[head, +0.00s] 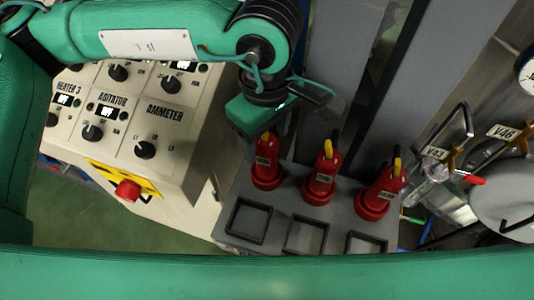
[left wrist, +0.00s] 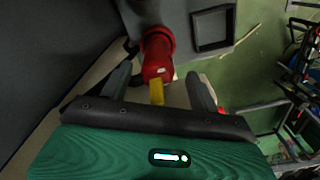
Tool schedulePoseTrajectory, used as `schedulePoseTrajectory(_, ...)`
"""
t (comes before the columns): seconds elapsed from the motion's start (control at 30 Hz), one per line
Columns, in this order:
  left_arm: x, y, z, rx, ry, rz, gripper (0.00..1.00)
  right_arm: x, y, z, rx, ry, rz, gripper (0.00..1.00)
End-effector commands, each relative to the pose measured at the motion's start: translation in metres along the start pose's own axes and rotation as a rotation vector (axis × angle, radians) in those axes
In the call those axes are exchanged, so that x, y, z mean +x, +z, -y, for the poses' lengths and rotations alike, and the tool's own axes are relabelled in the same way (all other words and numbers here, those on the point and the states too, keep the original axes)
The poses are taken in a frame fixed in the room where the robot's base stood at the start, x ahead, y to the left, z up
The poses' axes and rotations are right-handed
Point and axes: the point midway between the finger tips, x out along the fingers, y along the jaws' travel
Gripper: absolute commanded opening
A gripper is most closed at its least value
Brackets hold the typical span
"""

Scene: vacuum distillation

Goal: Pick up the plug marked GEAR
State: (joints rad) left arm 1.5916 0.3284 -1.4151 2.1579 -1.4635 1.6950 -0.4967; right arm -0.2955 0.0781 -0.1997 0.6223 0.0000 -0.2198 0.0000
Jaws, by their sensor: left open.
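Three red plugs with yellow tabs stand in a row on a grey box: a left plug (head: 267,160), a middle plug (head: 321,178) and a right plug (head: 381,194). Each bears a small label too small to read surely, so I cannot tell which says GEAR. My left gripper (head: 290,112) is open just above and behind the left plug. In the left wrist view, a red plug (left wrist: 157,52), apparently the left one, has its yellow tab between the open fingers of the left gripper (left wrist: 160,86), not clasped. My right gripper is not in view.
The grey box (head: 232,239) has three empty square frames in front of the plugs. A control panel (head: 185,135) with knobs and a red emergency button (head: 128,190) stands at left. Grey columns (head: 340,75) rise close behind. Valves and glassware (head: 435,165) are at right.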

Motion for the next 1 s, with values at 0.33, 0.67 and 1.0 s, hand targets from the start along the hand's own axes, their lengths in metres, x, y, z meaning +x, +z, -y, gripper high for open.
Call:
schedulePoseTrajectory(0.33,0.032,-0.002,-0.003,0.001,0.000,0.001,0.62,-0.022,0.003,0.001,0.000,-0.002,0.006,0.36)
schedulePoseTrajectory(0.67,0.033,-0.002,-0.003,0.000,0.000,0.000,0.34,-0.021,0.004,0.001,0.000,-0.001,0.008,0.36)
schedulePoseTrajectory(1.0,0.032,-0.002,-0.003,0.000,0.001,0.000,0.00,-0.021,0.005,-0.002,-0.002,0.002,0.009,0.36)
